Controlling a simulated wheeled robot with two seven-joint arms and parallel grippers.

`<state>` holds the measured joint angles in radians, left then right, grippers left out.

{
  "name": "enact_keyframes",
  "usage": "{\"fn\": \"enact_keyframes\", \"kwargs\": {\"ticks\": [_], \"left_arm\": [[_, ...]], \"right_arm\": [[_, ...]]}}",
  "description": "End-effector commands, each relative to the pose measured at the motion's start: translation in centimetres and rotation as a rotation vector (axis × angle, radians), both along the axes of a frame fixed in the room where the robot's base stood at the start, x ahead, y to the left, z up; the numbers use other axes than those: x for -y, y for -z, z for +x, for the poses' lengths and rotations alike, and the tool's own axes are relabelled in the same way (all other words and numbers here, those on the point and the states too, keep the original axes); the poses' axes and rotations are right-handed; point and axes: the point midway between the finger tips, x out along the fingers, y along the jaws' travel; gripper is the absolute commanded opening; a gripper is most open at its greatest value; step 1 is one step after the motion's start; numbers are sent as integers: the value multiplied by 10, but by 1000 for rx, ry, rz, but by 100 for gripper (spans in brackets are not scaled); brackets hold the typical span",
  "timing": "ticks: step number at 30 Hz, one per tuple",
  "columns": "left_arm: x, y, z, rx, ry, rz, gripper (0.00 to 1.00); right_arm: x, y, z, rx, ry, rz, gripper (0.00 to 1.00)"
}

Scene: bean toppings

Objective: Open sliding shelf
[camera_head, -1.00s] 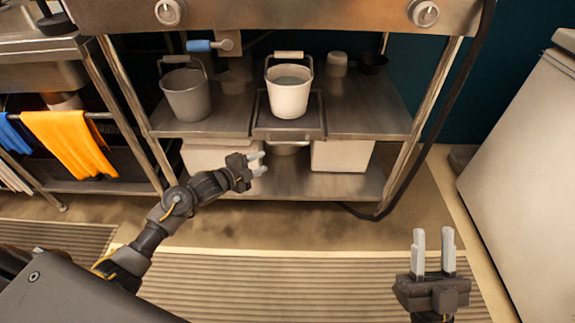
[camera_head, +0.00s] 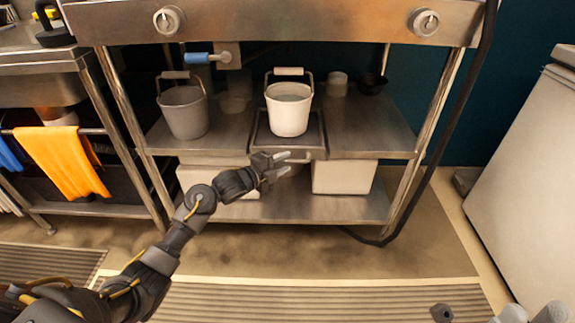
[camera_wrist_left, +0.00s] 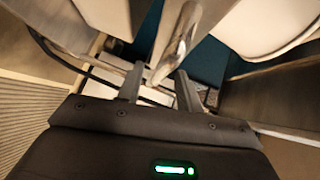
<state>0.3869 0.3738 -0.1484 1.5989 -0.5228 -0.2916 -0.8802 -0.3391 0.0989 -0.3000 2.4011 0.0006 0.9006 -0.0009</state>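The sliding shelf (camera_head: 305,153) is a dark, shallow tray set in the middle shelf under the counter. A white bucket (camera_head: 289,113) with a handle stands on it. My left gripper (camera_head: 288,164) is just in front of and below the tray's front edge in the head view. Its fingers are apart with nothing held between them; contact with the tray cannot be told. The left wrist view shows both fingers (camera_wrist_left: 158,88) spread, with a shiny metal leg beyond them.
A grey bucket (camera_head: 184,110) stands left of the tray, and a small dark bowl (camera_head: 372,83) sits back right. White bins (camera_head: 344,177) stand on the lower shelf (camera_head: 300,203). A black hose (camera_head: 424,150) hangs by the right leg. The floor in front is clear.

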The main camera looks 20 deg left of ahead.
Motion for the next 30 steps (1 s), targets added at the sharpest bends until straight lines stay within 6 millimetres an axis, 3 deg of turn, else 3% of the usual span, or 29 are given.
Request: {"fn": "enact_keyframes", "kwargs": {"ticks": [6,15,24,30], "left_arm": [[9,4,17,-1,-1,-1,36],[10,3,19,0,0,0,36],[10,3,19,0,-1,0,0],[10,3,19,0,-1,0,0]], "right_arm": [[-1,-1,4,17,0,-3,36],[-2,-2,4,17,-1,-4,36],[-2,-3,4,17,-2,-4,36],[-2,-3,4,17,-2,-4,36]]}}
